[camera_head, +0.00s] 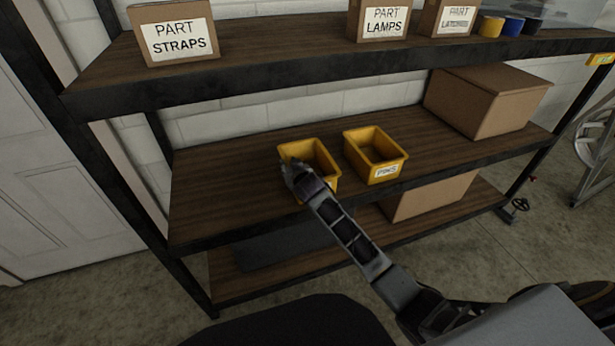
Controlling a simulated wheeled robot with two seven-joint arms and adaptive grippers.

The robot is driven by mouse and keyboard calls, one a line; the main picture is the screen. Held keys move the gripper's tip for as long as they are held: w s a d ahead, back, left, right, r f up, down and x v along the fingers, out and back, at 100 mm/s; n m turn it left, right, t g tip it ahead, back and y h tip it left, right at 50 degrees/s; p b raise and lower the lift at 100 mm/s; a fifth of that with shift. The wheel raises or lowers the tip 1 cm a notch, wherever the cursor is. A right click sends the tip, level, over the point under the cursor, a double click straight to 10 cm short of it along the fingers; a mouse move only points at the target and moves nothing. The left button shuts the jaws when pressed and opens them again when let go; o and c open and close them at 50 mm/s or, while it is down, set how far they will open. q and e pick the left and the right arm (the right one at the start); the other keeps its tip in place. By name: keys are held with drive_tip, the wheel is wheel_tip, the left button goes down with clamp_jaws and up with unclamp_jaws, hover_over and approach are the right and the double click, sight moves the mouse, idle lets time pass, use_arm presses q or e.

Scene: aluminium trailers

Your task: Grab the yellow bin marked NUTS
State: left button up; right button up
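Two yellow bins stand on the middle shelf. The left yellow bin (319,158) is partly covered by my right gripper and arm, and any label on its front is hidden, so I cannot read NUTS on it. The right yellow bin (375,150) carries a white label that seems to read PINS. My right gripper (292,170) is at the left bin's front left rim, seen from behind. Its fingers are too small and dark to tell whether they are open or shut, or whether they touch the rim. My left gripper is not in view.
The middle shelf (215,190) is bare left of the bins. A cardboard box (485,100) stands at its right. The upper shelf (270,45) above holds labelled boxes, including PART STRAPS (175,35), and tape rolls. A dark rack post (110,170) stands at left.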

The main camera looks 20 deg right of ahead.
idle(0.3)
clamp_jaws()
idle(0.4)
drive_tip(key=shift+r, duration=0.15)
